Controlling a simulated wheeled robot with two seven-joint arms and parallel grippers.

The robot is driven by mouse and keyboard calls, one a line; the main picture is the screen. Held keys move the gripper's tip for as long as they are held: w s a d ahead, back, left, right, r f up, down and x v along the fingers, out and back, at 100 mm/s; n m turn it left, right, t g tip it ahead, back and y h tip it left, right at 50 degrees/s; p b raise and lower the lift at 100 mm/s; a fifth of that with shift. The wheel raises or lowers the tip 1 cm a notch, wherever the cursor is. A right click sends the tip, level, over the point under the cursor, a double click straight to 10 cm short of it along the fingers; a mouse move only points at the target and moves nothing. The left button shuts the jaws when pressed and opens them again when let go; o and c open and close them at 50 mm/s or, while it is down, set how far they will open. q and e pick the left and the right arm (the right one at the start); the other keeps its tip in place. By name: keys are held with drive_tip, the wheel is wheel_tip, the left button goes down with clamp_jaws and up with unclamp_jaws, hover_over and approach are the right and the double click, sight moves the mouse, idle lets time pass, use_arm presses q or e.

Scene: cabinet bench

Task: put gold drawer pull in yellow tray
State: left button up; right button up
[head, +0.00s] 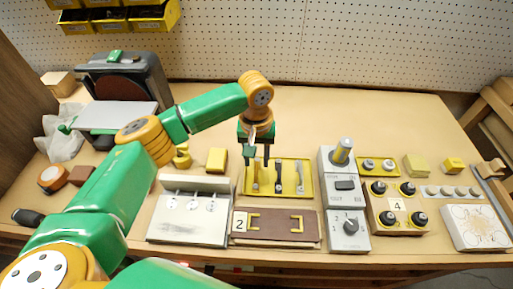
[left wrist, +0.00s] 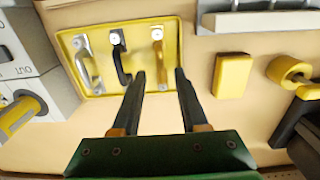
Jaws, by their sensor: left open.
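The yellow tray (head: 289,193) lies mid-bench and also shows in the left wrist view (left wrist: 103,92). Inside it are three pulls side by side: a gold drawer pull (left wrist: 158,60), a black one (left wrist: 121,58) and a silver one (left wrist: 86,62). The gold pull lies at the tray's left side in the head view (head: 255,180). My left gripper (head: 257,163) points down by the tray's left side. Its fingers (left wrist: 158,74) are apart with nothing between them, close to the gold pull's end. My right gripper is not in view.
A hook board (head: 190,212) stands left, a switch box (head: 345,200) right. A yellow block (left wrist: 233,75) lies beside the tray. Knob boxes (head: 397,209) fill the right.

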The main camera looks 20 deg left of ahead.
sight(256, 169)
use_arm(q)
wheel_tip(256, 169, up, 8)
drive_tip(key=shift+r, duration=0.2)
